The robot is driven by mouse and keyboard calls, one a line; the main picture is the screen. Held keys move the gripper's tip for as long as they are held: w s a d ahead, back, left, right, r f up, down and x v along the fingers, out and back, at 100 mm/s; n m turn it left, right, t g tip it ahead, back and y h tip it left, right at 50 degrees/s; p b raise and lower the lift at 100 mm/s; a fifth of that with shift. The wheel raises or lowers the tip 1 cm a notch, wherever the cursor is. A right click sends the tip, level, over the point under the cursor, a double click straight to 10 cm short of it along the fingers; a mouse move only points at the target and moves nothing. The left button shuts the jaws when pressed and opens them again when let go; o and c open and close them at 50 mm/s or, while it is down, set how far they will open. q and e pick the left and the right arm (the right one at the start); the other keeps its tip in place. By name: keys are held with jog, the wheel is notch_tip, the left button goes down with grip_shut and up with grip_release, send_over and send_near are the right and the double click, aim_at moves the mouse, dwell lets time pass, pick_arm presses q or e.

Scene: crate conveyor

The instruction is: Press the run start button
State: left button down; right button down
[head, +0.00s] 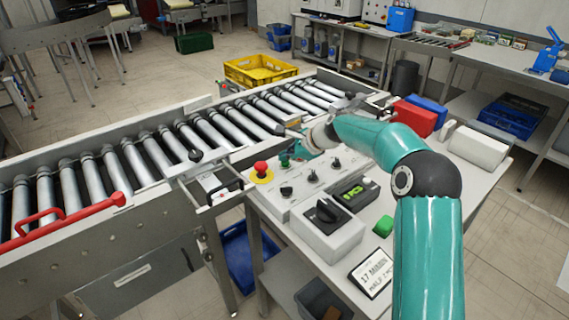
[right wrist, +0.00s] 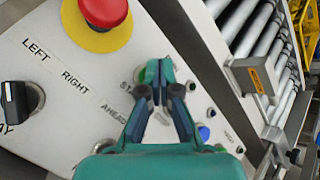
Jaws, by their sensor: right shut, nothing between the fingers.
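The control panel (head: 310,190) stands beside the roller conveyor, and its white face fills much of the right wrist view (right wrist: 60,110). A small green button (right wrist: 141,76) shows there beside a label beginning "ST", mostly hidden by my fingers. My right gripper (right wrist: 154,72) is shut and empty, its tips right over this button; I cannot tell whether they touch it. In the head view my right gripper (head: 288,158) reaches down to the panel's far edge. My left gripper is not in view.
A red mushroom button (head: 261,168) on a yellow base is left of my gripper. Black knobs (head: 287,190) and a blue button (right wrist: 204,132) are nearby. The roller conveyor (head: 180,145) runs behind the panel. A yellow crate (head: 262,71) stands beyond it.

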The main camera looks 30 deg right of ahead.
jog(key=shift+f, duration=0.35)
jog(key=shift+r, duration=0.1)
dwell(0.4)
jog(key=shift+r+p, duration=0.8)
jog(key=shift+r, duration=0.05)
notch_tip(320, 180, up, 5)
jog(key=p, duration=0.5)
dwell(0.6)
